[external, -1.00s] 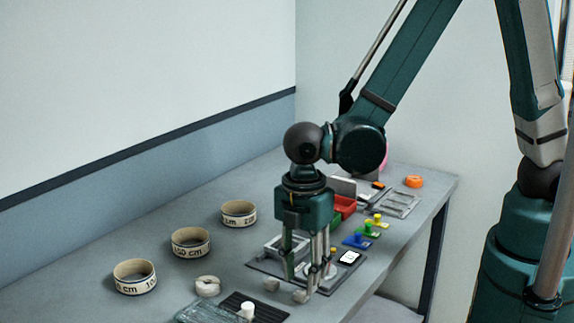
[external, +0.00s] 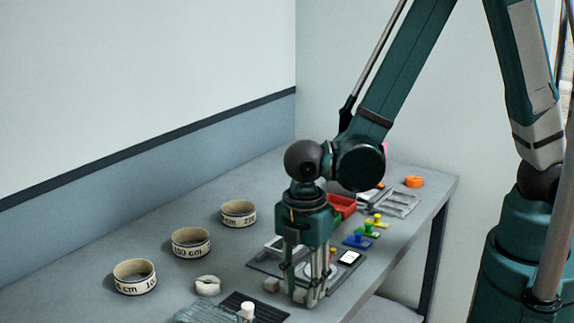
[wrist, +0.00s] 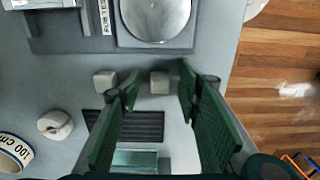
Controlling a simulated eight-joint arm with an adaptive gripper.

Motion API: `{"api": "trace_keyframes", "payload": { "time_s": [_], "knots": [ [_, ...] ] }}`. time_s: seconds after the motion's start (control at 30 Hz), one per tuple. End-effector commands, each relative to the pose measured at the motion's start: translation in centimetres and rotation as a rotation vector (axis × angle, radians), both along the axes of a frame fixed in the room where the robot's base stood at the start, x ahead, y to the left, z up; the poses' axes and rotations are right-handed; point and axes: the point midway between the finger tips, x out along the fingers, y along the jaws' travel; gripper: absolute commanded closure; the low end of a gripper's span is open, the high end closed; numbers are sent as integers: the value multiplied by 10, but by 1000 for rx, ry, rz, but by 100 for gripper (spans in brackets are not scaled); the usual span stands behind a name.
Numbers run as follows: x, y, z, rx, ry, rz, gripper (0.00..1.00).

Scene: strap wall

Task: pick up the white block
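Two small pale grey-white blocks lie on the table. In the wrist view, one block (wrist: 159,83) shows between my fingertips, and the other block (wrist: 104,80) is just left of the left finger. The left block also shows in the external view (external: 271,285); the right one is mostly hidden there by my fingers. My gripper (external: 305,299) points down, low over the table. In the wrist view, my gripper (wrist: 159,82) is open, with a gap on both sides of the right block. No contact shows.
A dark ridged mat (wrist: 138,126) and a white cylinder (external: 247,309) lie nearby. A plate with a round disc (wrist: 155,18) lies beyond the blocks. Measuring-tape rings (external: 190,242) stand at left, coloured pegs (external: 357,240) and a red bin (external: 342,206) farther back. The table edge is to the right.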

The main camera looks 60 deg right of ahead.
Motion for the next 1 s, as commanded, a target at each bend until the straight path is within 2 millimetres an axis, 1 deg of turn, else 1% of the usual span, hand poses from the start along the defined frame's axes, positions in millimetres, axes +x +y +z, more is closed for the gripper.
{"api": "trace_keyframes", "payload": {
  "time_s": [0.07,0.1,0.27,0.77,1.0],
  "knots": [
    [0,0,0,0,0,0,66],
    [0,0,0,0,0,0,68],
    [0,0,0,0,0,0,90],
    [0,0,3,0,0,0,90],
    [0,0,16,0,0,0,90]
  ]
}}
